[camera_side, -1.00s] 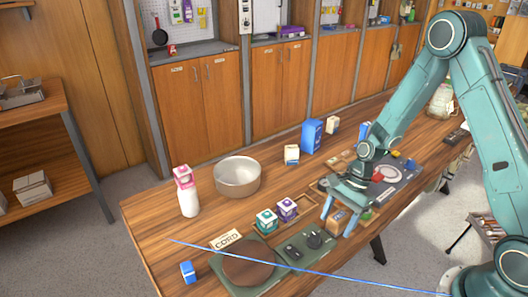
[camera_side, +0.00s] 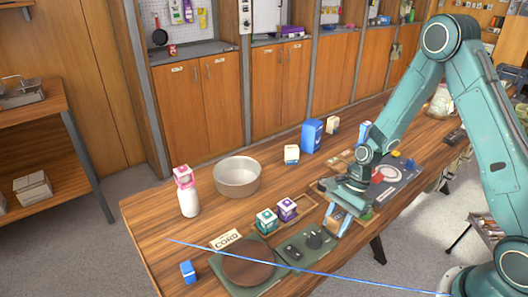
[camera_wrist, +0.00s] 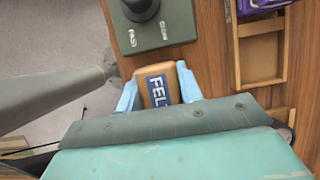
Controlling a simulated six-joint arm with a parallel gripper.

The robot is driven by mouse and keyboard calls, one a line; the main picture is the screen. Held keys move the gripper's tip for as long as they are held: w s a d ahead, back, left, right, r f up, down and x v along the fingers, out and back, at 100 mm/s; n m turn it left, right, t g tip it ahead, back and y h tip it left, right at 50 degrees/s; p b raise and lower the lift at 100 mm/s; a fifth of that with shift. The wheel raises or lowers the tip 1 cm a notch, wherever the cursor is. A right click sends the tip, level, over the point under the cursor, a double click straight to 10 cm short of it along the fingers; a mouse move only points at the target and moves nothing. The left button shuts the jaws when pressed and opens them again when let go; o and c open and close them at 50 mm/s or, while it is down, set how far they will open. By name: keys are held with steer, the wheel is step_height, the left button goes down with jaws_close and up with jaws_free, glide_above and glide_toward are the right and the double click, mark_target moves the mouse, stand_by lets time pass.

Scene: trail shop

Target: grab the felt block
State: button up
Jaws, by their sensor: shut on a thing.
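The felt block (camera_wrist: 158,86) is a tan block with a blue label reading "FEL", the rest of the word cut off from view. In the wrist view it sits between the two light blue fingers of my gripper (camera_wrist: 160,92), which are shut on it. In the side view my gripper (camera_side: 338,218) is low at the front edge of the wooden table (camera_side: 150,225), right of the green mat with dark items. The block is mostly hidden there by the fingers.
A green mat with dark knobs (camera_side: 297,252) lies just left of my gripper. A wooden tray (camera_wrist: 258,60) is nearby. Teal and purple boxes, a metal bowl (camera_side: 237,180) and a white bottle (camera_side: 189,203) stand further left. A thin blue line crosses the front.

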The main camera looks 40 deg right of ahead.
mark_target(338, 217)
steer(key=shift+r, duration=0.15)
step_height(338, 217, up, 20)
stand_by(1.0)
stand_by(0.5)
